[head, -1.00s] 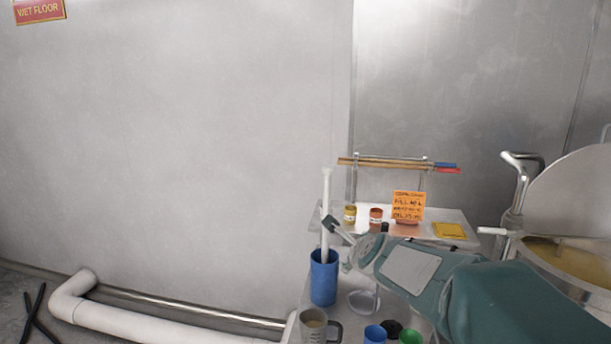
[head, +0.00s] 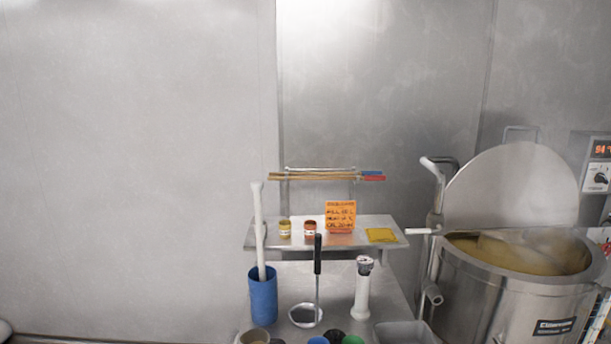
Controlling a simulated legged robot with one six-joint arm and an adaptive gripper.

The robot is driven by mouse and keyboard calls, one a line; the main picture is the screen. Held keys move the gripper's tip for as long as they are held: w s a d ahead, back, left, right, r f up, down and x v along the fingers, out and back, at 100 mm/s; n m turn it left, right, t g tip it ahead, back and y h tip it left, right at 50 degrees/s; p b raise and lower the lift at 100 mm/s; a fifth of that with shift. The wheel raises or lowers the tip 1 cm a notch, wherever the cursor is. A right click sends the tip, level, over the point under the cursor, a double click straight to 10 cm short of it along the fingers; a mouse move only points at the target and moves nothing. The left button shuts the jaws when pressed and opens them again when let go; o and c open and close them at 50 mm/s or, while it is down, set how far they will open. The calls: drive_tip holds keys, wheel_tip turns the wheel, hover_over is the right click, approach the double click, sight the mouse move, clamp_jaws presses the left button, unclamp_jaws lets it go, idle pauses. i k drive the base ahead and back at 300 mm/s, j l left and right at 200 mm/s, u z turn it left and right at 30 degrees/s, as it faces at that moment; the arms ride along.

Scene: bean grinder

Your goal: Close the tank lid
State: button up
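The steel tank (head: 500,292) stands at the right in the head view, with yellowish-brown contents showing inside its rim. Its round lid (head: 512,186) is raised, tilted up at the back of the tank, with a small handle (head: 520,130) at its top edge. A bent metal pipe (head: 437,185) and a light-coloured lever (head: 423,231) are at the tank's left side. My gripper is not in the head view now.
Left of the tank is a steel table with a blue cup (head: 263,300), a ladle (head: 317,265) and a white cylinder (head: 363,288). A control box (head: 597,163) is on the right wall.

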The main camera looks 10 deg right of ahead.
sight(457, 208)
drive_tip(key=z, duration=1.5)
drive_tip(key=i+l+z, duration=0.2)
drive_tip(key=i+z, duration=0.45)
drive_tip(key=i, duration=0.3)
